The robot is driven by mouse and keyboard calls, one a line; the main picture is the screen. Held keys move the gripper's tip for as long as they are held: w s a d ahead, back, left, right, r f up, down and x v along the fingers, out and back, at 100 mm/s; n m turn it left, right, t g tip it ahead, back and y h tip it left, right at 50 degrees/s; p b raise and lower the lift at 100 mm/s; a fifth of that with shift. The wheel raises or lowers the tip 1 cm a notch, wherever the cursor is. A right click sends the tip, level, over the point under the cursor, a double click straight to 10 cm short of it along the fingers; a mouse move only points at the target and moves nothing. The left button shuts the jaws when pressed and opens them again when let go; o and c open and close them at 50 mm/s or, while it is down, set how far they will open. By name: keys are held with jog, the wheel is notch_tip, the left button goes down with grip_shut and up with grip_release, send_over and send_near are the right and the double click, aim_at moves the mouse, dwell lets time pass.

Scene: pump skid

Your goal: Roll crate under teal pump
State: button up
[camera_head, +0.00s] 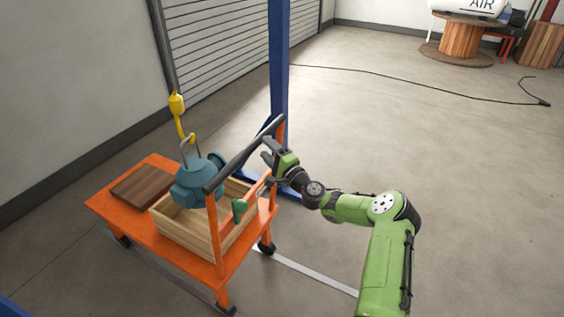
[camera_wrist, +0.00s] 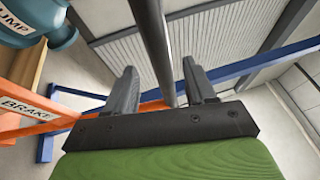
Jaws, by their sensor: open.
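The teal pump (camera_head: 198,182) hangs from a yellow hook (camera_head: 178,108); its label shows in the wrist view (camera_wrist: 40,22). In the head view it overlaps the rear of the open wooden crate (camera_head: 185,236); its height above the crate is hard to judge. The crate sits on an orange cart (camera_head: 120,210). My gripper (camera_head: 268,152) is open at the cart's dark push bar (camera_head: 240,158). In the wrist view, the bar (camera_wrist: 160,60) runs between the two fingers of my gripper (camera_wrist: 160,82), with gaps on both sides.
A green lever (camera_head: 240,208) is on the cart's handle side, and an orange rail (camera_wrist: 30,107) reads "BRAKE". A brown wooden board (camera_head: 143,187) lies on the cart deck. A blue post (camera_head: 279,60) stands behind. Floor to the right is mostly clear, with a black cable (camera_head: 420,82).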

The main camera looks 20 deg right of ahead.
jog(key=v, duration=0.8)
jog(key=shift+s, duration=0.3)
jog(key=shift+f, duration=0.1)
